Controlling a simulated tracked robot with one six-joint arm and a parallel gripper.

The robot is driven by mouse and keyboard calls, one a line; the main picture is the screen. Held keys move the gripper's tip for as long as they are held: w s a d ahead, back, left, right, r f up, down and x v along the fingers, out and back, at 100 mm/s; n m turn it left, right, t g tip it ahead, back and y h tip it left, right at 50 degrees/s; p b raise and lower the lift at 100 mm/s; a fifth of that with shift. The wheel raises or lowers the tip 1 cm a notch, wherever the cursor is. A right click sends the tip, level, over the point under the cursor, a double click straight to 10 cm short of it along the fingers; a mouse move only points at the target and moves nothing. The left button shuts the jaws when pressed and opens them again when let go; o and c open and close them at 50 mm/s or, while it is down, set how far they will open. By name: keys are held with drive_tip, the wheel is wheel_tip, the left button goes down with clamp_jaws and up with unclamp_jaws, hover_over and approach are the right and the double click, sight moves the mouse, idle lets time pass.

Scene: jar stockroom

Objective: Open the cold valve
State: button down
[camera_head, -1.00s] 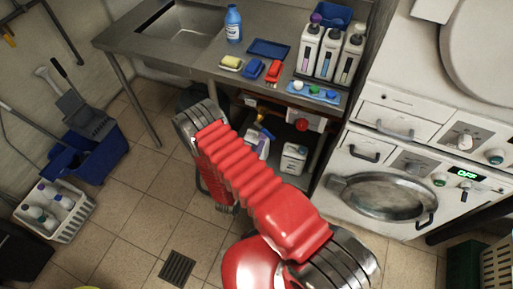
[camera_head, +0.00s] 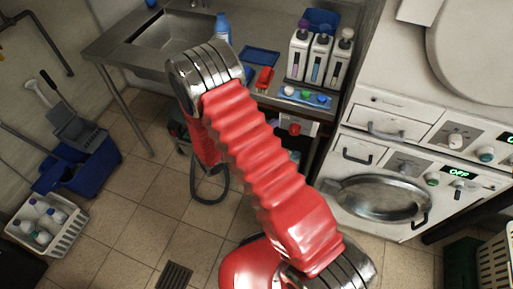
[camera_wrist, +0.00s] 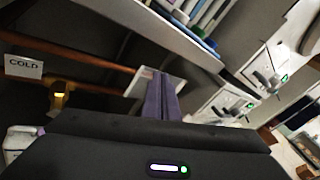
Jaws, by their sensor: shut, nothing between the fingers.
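In the wrist view, a white label reading COLD (camera_wrist: 24,66) hangs by copper-coloured pipes under the counter. A yellow valve handle (camera_wrist: 58,92) is just right of the label, on the left side of the picture. My gripper (camera_wrist: 161,78) is shut and empty, its dark fingers pointing in under the counter. The handle lies to the left of the fingers, apart from them in the picture. In the head view my red arm hides the gripper and the yellow handle. A red knob (camera_head: 295,129) on a white panel shows right of the arm.
The steel counter (camera_head: 120,42) overhangs the pipes. Dispenser bottles (camera_head: 319,58) and a blue tray with caps (camera_head: 304,97) stand on it. The washing machine (camera_head: 378,197) is close on the right. A white jug (camera_wrist: 20,140) is low left in the wrist view.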

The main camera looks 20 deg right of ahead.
drive_tip(key=s+d+r+m+g+y, duration=0.3)
drive_tip(key=s+r+m+g+y, duration=0.35)
drive_tip(key=s+r+m, duration=0.75)
drive_tip(key=s+a+r+m+t+y, duration=0.6)
drive_tip(key=s+a+r+m+y, duration=0.3)
drive_tip(key=a+r+m, duration=0.3)
drive_tip(key=shift+s+r+m, duration=0.2)
drive_tip(key=shift+r+m, duration=0.4)
drive_tip(key=shift+r, duration=0.3)
drive_tip(key=shift+a+y, duration=0.1)
drive_tip(key=shift+y, duration=0.15)
